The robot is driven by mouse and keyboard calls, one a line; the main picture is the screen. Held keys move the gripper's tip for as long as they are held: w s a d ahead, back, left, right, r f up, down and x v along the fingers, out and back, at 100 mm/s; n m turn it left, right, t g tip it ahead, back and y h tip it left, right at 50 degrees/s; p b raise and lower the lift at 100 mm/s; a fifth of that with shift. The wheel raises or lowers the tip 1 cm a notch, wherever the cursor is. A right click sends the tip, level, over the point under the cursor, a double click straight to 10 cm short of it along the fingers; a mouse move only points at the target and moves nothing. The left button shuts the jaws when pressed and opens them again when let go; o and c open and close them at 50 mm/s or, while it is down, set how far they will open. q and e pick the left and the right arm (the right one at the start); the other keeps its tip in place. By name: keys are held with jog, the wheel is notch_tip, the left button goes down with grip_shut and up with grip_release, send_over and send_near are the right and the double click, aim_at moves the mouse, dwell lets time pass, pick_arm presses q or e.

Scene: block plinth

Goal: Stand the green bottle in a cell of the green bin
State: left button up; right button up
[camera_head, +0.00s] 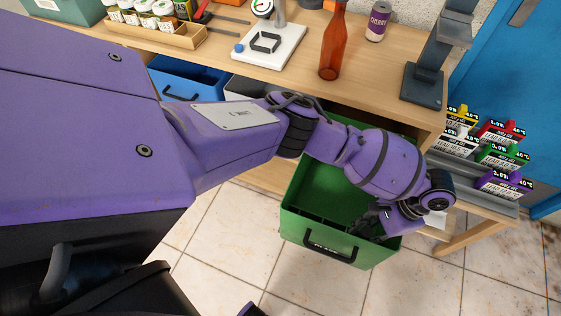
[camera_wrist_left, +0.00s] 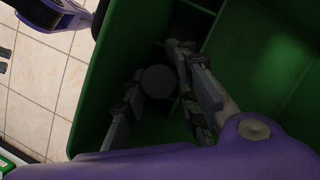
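The green bin (camera_head: 318,189) is pulled out below the bench, and its inner dividers show in both views. My left gripper (camera_head: 374,224) reaches down into its front right part. In the left wrist view the two fingers of the left gripper (camera_wrist_left: 157,72) are parted, one on each side of a dark round top (camera_wrist_left: 158,82). This may be the top of the green bottle, but its body and colour are hidden in shadow. I cannot tell whether the fingers touch it.
Labelled coloured holders (camera_head: 502,155) sit at right. The tiled floor (camera_head: 240,225) before the bin is clear.

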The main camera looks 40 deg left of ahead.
pick_arm(q)
jog(key=shift+r, duration=0.1)
jog(key=v, duration=1.2)
jog(key=shift+p, duration=0.3)
